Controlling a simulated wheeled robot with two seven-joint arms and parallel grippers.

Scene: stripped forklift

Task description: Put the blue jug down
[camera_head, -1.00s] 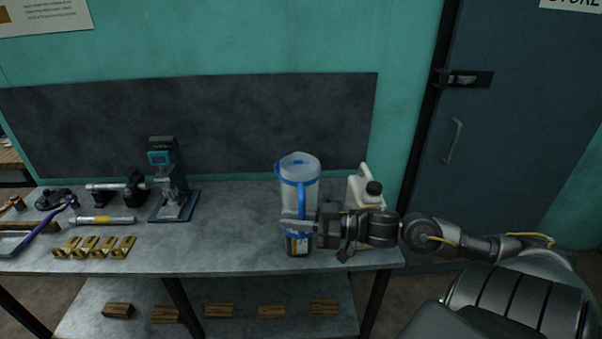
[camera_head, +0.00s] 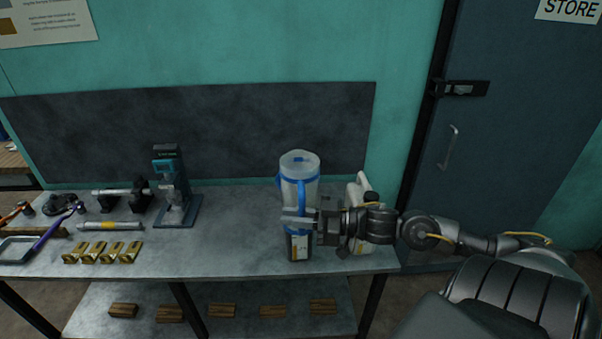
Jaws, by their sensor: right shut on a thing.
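The blue jug (camera_head: 299,172) is a tall translucent jug with a blue rim and blue handle. It is upright over the right end of the workbench (camera_head: 235,240). My right gripper (camera_head: 300,219) comes in from the right and is shut on the jug, at its handle side. A dark part with a white label (camera_head: 299,246) shows directly below the fingers; I cannot tell if it belongs to the jug. The gripper hides part of the jug, and I cannot tell if its base touches the bench. My left gripper is out of view.
A small press (camera_head: 172,190), brass brackets (camera_head: 103,252) and tools fill the bench's left side. The bench middle is clear. Wooden blocks (camera_head: 222,311) lie on the lower shelf.

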